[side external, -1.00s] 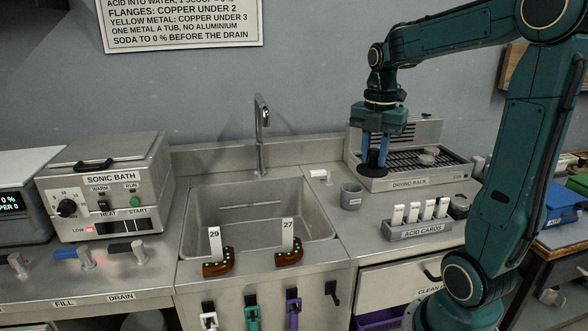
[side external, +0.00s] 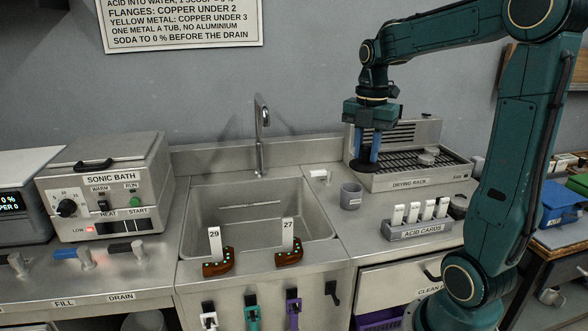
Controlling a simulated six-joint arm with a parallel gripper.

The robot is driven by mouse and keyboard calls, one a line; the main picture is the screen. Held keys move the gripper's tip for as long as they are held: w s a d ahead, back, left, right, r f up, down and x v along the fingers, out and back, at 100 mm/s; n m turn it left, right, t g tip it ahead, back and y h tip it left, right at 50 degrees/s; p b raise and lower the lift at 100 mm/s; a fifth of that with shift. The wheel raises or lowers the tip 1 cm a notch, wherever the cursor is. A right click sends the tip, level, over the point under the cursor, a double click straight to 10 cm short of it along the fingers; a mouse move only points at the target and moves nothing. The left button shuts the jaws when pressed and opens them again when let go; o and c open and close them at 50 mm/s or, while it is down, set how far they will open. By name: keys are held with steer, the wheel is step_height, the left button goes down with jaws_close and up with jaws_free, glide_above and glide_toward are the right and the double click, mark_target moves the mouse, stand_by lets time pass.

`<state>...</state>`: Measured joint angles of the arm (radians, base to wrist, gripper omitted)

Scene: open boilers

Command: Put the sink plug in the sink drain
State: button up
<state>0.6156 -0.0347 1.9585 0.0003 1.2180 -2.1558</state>
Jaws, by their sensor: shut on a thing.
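My gripper (side external: 367,154) points down with its blue fingers shut on the dark sink plug (side external: 362,166). It holds the plug to the right of the sink, in front of the drying rack's left end as seen here. The plug's gap above the counter is hard to judge. The steel sink (side external: 213,205) lies left of the gripper, with its tap (side external: 262,135) behind it. The sink drain is not visible; the front part of the basin floor is hidden by the front rim.
A grey cup (side external: 351,196) stands below the gripper in the picture, near the drying rack (side external: 410,183). The acid card holder (side external: 415,231) is further forward. Tagged brown pieces 29 (side external: 218,268) and 27 (side external: 289,258) sit on the sink's front edge.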

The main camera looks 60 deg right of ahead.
steer(key=w+a+f, duration=0.4)
steer(key=w+f, duration=0.1)
steer(key=w, duration=0.8)
steer(key=w+a+f, duration=0.4)
steer(key=w+f, duration=0.2)
steer(key=w, duration=0.7)
steer(key=w+a+f, duration=0.5)
steer(key=w, duration=0.8)
steer(key=shift+w+f, duration=0.15)
steer(key=shift+f, duration=0.2)
steer(key=shift+a, duration=0.1)
step_height(320, 180, down, 16)
steer(key=shift+r, duration=0.1)
steer(key=shift+f, duration=2.1)
